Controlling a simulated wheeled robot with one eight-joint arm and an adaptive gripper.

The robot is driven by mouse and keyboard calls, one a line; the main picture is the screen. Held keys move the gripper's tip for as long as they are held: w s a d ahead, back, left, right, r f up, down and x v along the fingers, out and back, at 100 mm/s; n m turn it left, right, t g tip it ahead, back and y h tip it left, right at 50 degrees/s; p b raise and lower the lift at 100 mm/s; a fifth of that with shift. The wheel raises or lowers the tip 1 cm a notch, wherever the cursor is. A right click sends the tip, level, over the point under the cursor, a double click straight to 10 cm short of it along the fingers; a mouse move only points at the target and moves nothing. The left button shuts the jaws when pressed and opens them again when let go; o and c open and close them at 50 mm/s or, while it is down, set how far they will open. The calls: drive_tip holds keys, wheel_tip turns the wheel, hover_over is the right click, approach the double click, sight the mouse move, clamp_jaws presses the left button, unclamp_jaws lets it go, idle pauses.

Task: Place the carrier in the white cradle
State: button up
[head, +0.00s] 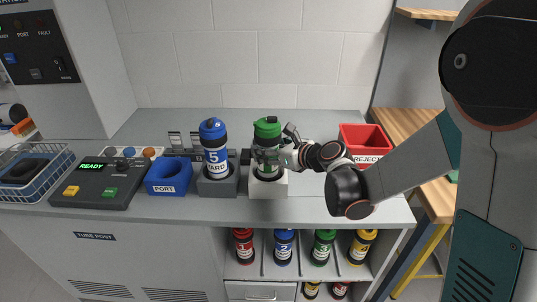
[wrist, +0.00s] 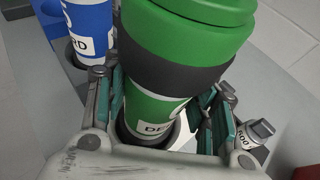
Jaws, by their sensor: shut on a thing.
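The green carrier (head: 267,130), with a green cap and a black band, stands upright at the white cradle (head: 268,188) on the counter. Its lower end appears to be inside the cradle's opening; how deep it sits is not clear. My gripper (head: 270,158) reaches in from the right and is shut around the carrier's body. The wrist view shows the green carrier (wrist: 185,60) between my fingers (wrist: 165,112), with a partly visible label and its lower end in a dark round opening.
A blue carrier (head: 215,150) marked 5 stands in a grey cradle (head: 218,187) close on the left. A red REJECT bin (head: 366,147) is at right. Several carriers sit on the shelf below.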

drive_tip(key=shift+f, duration=0.25)
drive_tip(key=o, duration=1.6)
drive_tip(key=shift+r, duration=0.15)
drive_tip(key=s+d+r+n+g+h+p, duration=0.1)
drive_tip(key=s+d+r+n+h, duration=0.2)
drive_tip(key=s+d+n, duration=0.3)
drive_tip(key=s+d+r+n+g+h+p, duration=0.1)
drive_tip(key=s+d+r+n+h, duration=0.2)
drive_tip(key=s+d+n, duration=0.4)
drive_tip(key=s+d+r+n+h+p, duration=0.1)
drive_tip(key=s+d+n, duration=0.5)
drive_tip(key=s+n, duration=0.8)
drive_tip(key=shift+s+d+r+g+h+p, duration=0.35)
drive_tip(key=shift+s+r+h, duration=0.65)
drive_tip(key=shift+s, duration=1.05)
